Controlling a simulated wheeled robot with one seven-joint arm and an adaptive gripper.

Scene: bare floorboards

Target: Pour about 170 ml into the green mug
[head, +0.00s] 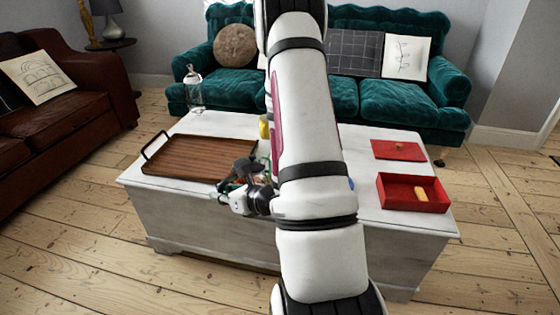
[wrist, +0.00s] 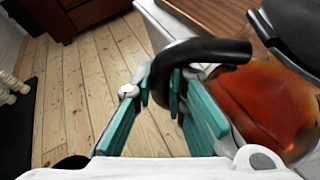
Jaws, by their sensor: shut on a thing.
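My gripper (head: 242,192) is shut on the black handle (wrist: 212,50) of a glass coffee pot (wrist: 262,105). The pot has a dark lid and holds reddish-brown liquid. In the wrist view the teal finger pads (wrist: 172,90) sit on both sides of the handle. In the head view the pot (head: 244,167) is small and partly covered by my gripper, beside the tray's right end; whether it touches the table I cannot tell. A bit of green (head: 264,172) shows just right of the pot, mostly behind my arm; I cannot tell if it is the green mug.
A brown wooden tray (head: 172,156) lies on the white table (head: 222,122). A glass bottle (head: 194,90) stands at the back left, a yellow object (head: 264,128) near my arm. An open red box (head: 412,204) with a yellow piece and a red lid (head: 398,150) lie at the right.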

